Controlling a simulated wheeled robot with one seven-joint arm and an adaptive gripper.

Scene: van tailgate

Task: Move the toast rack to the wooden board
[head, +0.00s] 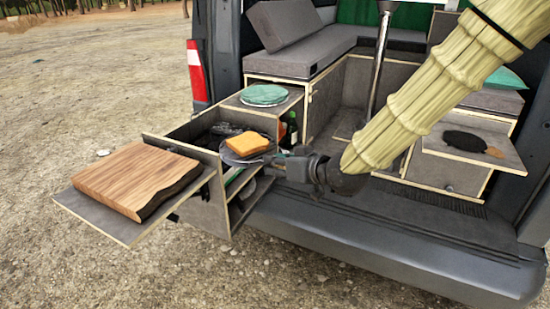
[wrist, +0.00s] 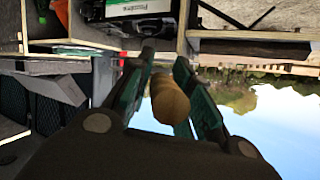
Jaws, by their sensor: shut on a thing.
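The wooden board (head: 135,176) lies on a flat shelf that juts out at the left of the van's rear. My gripper (head: 284,166) is at the rack's right side. In the wrist view my gripper (wrist: 168,92) is shut on a tan, rounded handle (wrist: 170,101), apparently the rack's. The rack's plate is not clear in that view.
Green plates (head: 264,95) stand on the box top behind the toast. A bottle (head: 290,130) is in the box. A raised panel edge (head: 180,157) stands between board and box. A black pan (head: 465,141) lies on the right shelf. The bumper (head: 400,250) runs below my arm.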

